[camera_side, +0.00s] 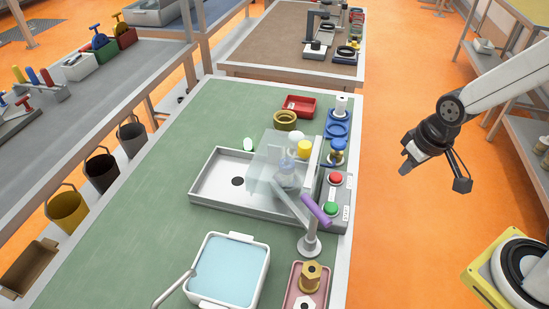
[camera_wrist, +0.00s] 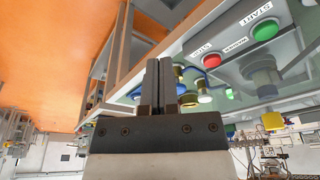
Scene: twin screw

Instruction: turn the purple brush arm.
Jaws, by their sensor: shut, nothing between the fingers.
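The purple brush arm (camera_side: 315,208) is a short purple bar slanting over the front right of the grey washer tray, beside a grey post with a round foot (camera_side: 309,246). A flat grey bar runs from it up and left toward the clear cover. My gripper (camera_side: 405,169) is in the air over the orange floor, right of the bench and well apart from the brush arm. Its fingers are together and empty in the wrist view (camera_wrist: 158,62). I cannot make out the brush arm in the wrist view.
A panel with a red button (camera_side: 336,179) and a green button (camera_side: 331,208) stands at the tray's right. A clear cover (camera_side: 272,160) stands over the tray (camera_side: 212,186). A blue-filled basin (camera_side: 229,270) and pink tray (camera_side: 294,285) are in front. Space between gripper and bench looks clear.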

